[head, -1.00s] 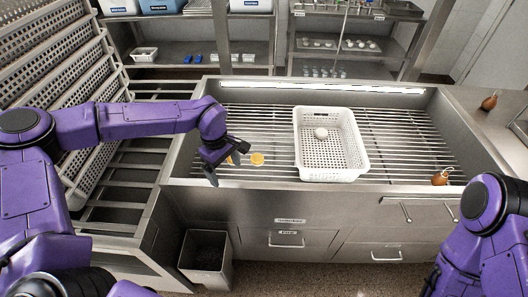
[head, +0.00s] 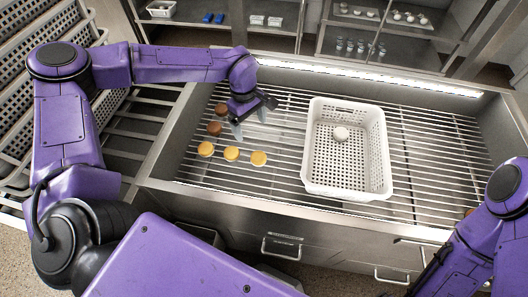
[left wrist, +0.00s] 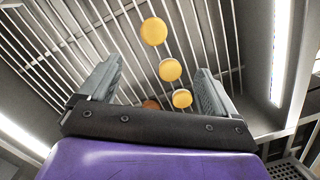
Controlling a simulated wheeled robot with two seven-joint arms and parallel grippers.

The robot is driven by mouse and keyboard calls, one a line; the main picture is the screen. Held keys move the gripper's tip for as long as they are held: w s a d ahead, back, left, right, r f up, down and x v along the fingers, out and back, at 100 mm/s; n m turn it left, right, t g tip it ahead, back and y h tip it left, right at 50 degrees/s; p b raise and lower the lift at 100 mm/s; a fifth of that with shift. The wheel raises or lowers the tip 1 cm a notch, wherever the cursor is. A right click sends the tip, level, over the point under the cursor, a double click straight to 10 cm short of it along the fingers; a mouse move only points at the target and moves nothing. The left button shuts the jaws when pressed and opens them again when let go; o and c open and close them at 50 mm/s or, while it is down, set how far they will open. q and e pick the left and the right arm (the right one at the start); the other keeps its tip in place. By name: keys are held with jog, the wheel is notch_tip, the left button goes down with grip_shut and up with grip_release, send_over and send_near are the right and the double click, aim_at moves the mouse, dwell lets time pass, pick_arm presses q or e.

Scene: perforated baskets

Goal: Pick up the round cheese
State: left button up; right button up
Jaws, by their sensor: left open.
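Three round yellow-orange discs that look like cheeses lie in a row on the metal rack: a left one (head: 206,149), a middle one (head: 231,154) and a right one (head: 259,158). A white round piece (head: 341,134) lies in the white basket (head: 318,184); I cannot tell which is the task's round cheese. My left gripper (head: 252,113) is open and empty above the rack, behind the yellow row. In the left wrist view, yellow discs (left wrist: 170,70) show between its spread fingers (left wrist: 157,78), apart from them. My right gripper is out of view.
Brown round pieces (head: 214,129) lie on the rack just left of my left gripper. The perforated basket stands to its right. The sink-like counter has a raised front edge (head: 290,207). The rack right of the basket (head: 435,150) is mostly clear.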

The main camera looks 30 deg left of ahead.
pick_arm(q)
jog(key=b, duration=0.6)
send_near(258, 156)
jog(key=f, duration=0.3)
jog(key=f+p, duration=0.1)
jog(key=f, duration=0.2)
jog(key=d+f+p, duration=0.1)
jog(key=f, duration=0.2)
jog(key=shift+s, duration=0.25)
jog(key=shift+d+f, duration=0.1)
jog(key=shift+f, duration=0.25)
jog(key=c, duration=1.2)
